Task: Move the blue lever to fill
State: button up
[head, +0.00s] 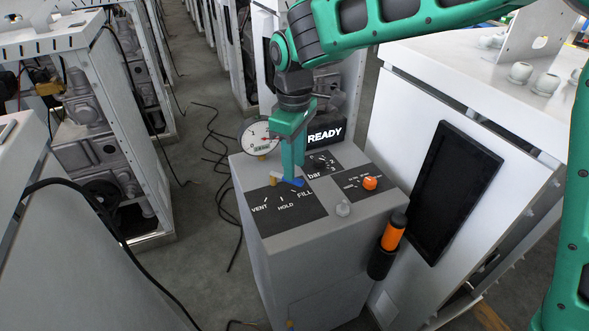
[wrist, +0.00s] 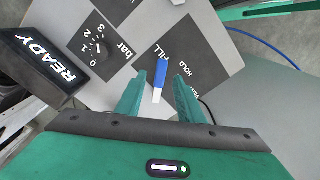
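The blue lever (head: 291,182) is on the black panel (head: 290,215) on top of the grey cabinet. In the wrist view the lever (wrist: 161,75) has a blue grip and a pale shank, and its blue end lies close beside the word FILL. HOLD and VENT are printed farther along the panel. My gripper (head: 292,178) points down over the lever in the head view and hides part of it. In the wrist view my gripper (wrist: 158,92) is open, one finger on each side of the lever, with visible gaps.
A round gauge (head: 260,138) and a READY display (head: 325,135) stand at the cabinet's back. A bar dial (wrist: 97,48), an orange knob (head: 370,183) and a grey knob (head: 343,208) are close by. An orange-and-black holder (head: 393,233) hangs on the cabinet's right side.

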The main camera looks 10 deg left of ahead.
notch_tip(320, 180, up, 8)
jog(key=shift+f, duration=0.15)
dwell(0.4)
